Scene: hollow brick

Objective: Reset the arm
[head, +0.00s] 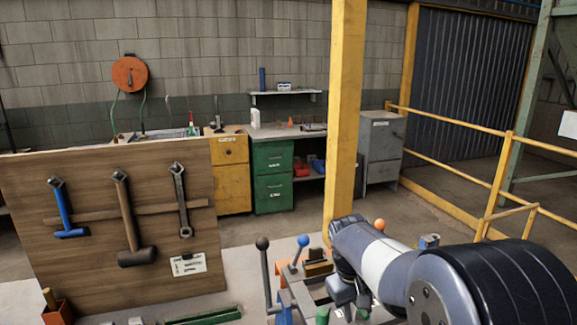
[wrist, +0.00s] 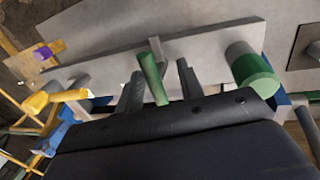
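My gripper (wrist: 160,69) shows in the wrist view with two dark fingers apart. A green handle (wrist: 151,76) stands in the gap between them in the picture, with space showing on both sides. I cannot tell whether it is between the fingers or beyond them. In the head view my arm (head: 385,265) reaches in from the lower right over a bench with levers. The fingers are not clear there.
A lever with a dark ball (head: 262,243) and one with a blue ball (head: 303,241) rise left of my arm. An orange ball (head: 380,225) shows just behind it. A wooden tool board (head: 95,215) stands left, a yellow post (head: 345,120) behind. A green cylinder (wrist: 250,68) is right of the fingers.

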